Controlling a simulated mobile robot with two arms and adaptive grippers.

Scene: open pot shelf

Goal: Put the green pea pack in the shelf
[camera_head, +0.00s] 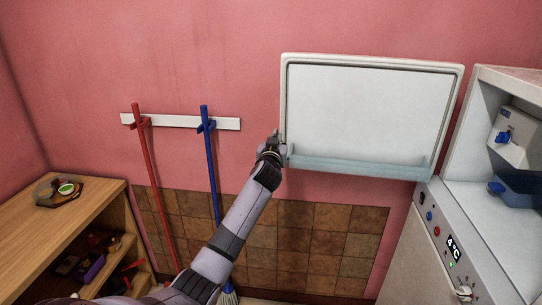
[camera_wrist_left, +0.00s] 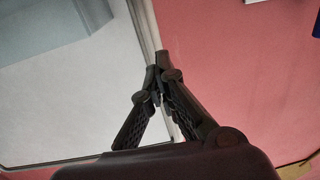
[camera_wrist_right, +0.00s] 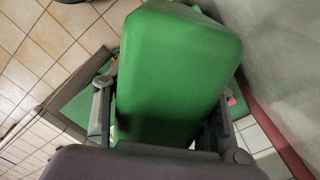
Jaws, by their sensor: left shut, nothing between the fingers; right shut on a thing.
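A green pack (camera_wrist_right: 175,75), a smooth block with rounded corners, fills the middle of the right wrist view. My right gripper (camera_wrist_right: 163,112) is shut on it, one finger on each side. The right arm and the pack are not in the head view. A white shallow wall unit (camera_head: 365,115) with a pale blue ledge along its bottom hangs on the pink wall. I cannot tell whether it is the shelf or a closed front. My left gripper (camera_head: 273,140) is shut and empty at its left edge. In the left wrist view the fingers (camera_wrist_left: 158,78) meet beside the frame edge; contact is unclear.
A wooden counter (camera_head: 60,215) with a dark tray (camera_head: 58,193) stands at left, with items on lower shelves. A red pole (camera_head: 148,190) and a blue pole (camera_head: 210,160) hang from a white rail (camera_head: 180,122). A white appliance (camera_head: 430,255) stands at right.

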